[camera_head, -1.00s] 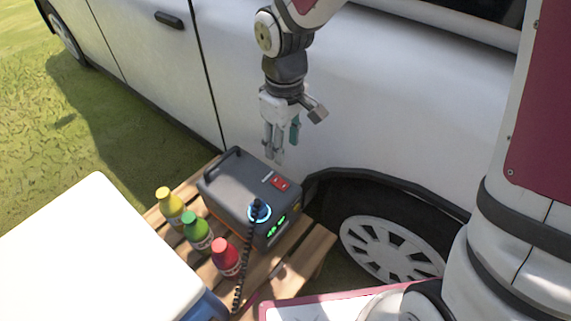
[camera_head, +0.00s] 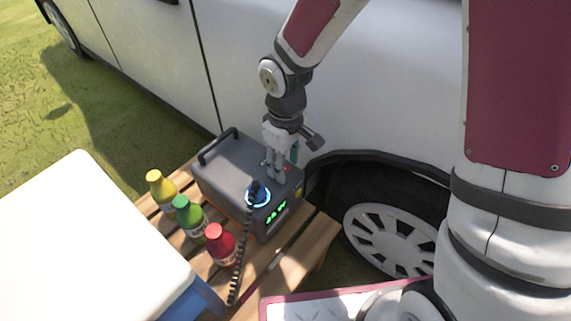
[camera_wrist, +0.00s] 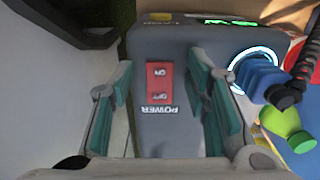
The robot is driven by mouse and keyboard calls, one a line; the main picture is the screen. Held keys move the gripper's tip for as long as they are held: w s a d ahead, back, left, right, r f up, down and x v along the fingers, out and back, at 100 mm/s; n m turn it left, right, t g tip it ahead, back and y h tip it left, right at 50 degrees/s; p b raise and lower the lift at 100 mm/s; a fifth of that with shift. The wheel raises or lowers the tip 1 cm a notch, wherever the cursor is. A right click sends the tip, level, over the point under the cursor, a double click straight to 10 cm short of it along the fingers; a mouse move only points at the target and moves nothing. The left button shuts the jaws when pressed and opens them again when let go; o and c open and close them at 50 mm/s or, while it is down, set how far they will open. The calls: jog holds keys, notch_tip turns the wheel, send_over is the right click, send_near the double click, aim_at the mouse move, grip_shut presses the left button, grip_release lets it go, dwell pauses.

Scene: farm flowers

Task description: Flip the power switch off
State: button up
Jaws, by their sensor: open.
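The power switch (camera_wrist: 160,83) is a red rocker marked ON and OFF, with the word POWER beside it, on top of a dark grey power box (camera_head: 225,170). In the wrist view it lies between the two teal-padded fingers of my gripper (camera_wrist: 162,110), which are apart and empty. In the head view my gripper (camera_head: 279,172) points down just over the switch end of the box and hides most of the switch. I cannot tell whether the fingertips touch the box. A green display (camera_head: 277,212) on the box is lit.
A blue plug (camera_head: 257,193) with a glowing ring and a coiled black cable stands beside the switch. Yellow, green (camera_head: 188,218) and red bottles stand on the wooden pallet table (camera_head: 300,245). A white cooler (camera_head: 85,235) is at left. A white car (camera_head: 400,100) stands close behind.

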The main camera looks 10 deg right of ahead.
jog(key=shift+c, duration=0.5)
grip_shut()
jog(key=shift+a, duration=0.1)
jog(key=shift+w+a+r+g+h+p, duration=0.2)
jog(key=shift+g+h+p, duration=0.4)
jog(key=shift+p, duration=0.45)
jog(key=shift+w+g+h+p, duration=0.1)
jog(key=shift+g+h+p, duration=0.4)
jog(key=shift+p, duration=0.25)
